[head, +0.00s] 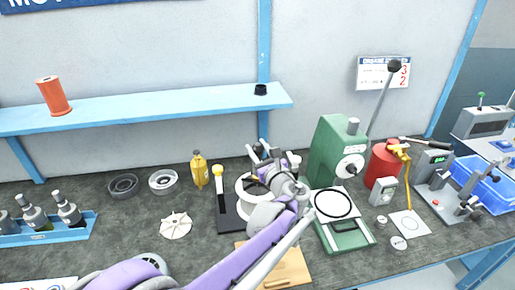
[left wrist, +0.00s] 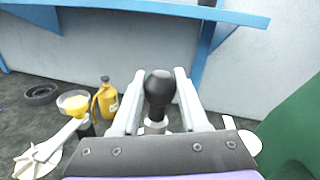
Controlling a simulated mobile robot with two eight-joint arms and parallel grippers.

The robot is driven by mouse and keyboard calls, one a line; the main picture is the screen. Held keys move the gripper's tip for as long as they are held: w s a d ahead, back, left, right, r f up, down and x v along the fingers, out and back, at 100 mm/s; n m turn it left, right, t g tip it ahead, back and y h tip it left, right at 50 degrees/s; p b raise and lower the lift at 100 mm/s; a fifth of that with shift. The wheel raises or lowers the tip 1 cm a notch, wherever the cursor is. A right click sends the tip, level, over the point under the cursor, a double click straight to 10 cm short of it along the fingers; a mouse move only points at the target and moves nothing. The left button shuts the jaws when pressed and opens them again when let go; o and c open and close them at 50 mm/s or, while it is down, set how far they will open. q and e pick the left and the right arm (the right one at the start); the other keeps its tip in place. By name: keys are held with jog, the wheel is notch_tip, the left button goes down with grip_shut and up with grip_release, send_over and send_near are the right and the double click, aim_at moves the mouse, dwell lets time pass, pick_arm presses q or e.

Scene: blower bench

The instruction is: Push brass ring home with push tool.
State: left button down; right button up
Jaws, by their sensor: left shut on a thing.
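My left gripper (head: 268,162) is over the white round housing (head: 241,206), which stands on a black base plate (head: 228,218). In the left wrist view the gripper (left wrist: 159,85) is shut on a push tool with a black ball-shaped knob (left wrist: 159,88) and a pale collar below it. The knob sticks up between the two fingers. The tool's lower end is hidden, so I cannot tell whether it touches anything. My arm covers much of the housing. I cannot make out the brass ring. My right gripper is not in view.
A mallet with a yellow head (head: 218,171) and a yellow bottle (head: 199,170) stand left of the housing. A green press (head: 329,150) stands close on the right. A wooden board (head: 290,270) lies in front. A blue shelf (head: 150,105) runs behind.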

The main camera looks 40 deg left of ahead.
pick_arm(q)
jog(key=shift+f+b, duration=0.35)
jog(key=shift+f, duration=0.2)
jog(key=shift+r, duration=0.2)
dwell(0.6)
jog(key=shift+r+p, duration=2.5)
jog(key=shift+r, duration=0.9)
